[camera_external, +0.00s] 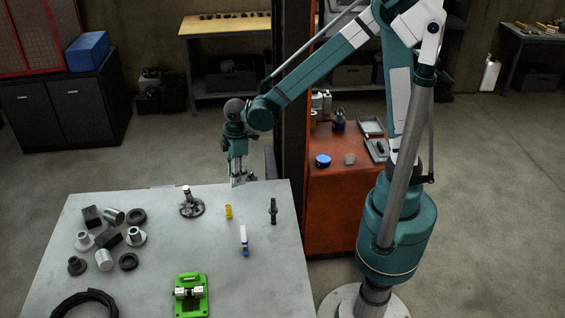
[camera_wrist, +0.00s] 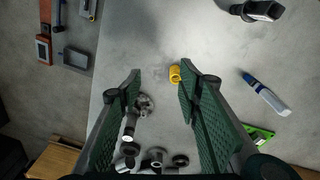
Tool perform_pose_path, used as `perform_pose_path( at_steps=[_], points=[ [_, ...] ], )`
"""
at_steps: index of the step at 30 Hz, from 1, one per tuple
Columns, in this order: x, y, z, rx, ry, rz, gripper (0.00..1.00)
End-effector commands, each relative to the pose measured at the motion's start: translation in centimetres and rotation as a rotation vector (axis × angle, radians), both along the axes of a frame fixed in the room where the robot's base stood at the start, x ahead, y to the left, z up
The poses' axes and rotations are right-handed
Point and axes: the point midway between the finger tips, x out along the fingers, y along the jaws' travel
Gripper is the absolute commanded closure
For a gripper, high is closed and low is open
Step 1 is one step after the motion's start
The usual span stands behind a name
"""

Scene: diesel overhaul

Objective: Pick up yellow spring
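The yellow spring (camera_external: 228,211) is a small yellow cylinder standing on the grey metal table (camera_external: 170,240), between a dark round part with a stem and a dark upright part. In the wrist view the yellow spring (camera_wrist: 175,74) shows beyond the fingertips, close to the right finger. My gripper (camera_external: 238,180) is above the far edge of the table, apart from the spring. In the wrist view my gripper (camera_wrist: 160,82) has its two green-padded fingers wide apart, with nothing held between them.
A dark flanged part with a stem (camera_external: 191,208), a dark upright part (camera_external: 273,211) and a white-and-blue tube (camera_external: 244,241) stand or lie around the spring. A green fixture (camera_external: 190,294) is nearer the front. Several metal parts crowd the left; bare table surrounds the spring.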

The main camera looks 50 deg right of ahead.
Motion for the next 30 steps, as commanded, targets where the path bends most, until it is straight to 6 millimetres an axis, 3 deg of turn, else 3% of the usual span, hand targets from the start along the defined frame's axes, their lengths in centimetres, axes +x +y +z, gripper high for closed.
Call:
perform_pose_path(
  at_steps=[6, 12, 30],
  points=[
    [-0.2, 3.5, -3.3, -0.027, 0.038, 0.102, 0.66],
    [-0.6, 5.5, -5.3, -0.045, 0.062, 0.164, 0.66],
    [-0.7, 6.1, -6.3, -0.051, 0.071, 0.187, 0.66]
  ],
)
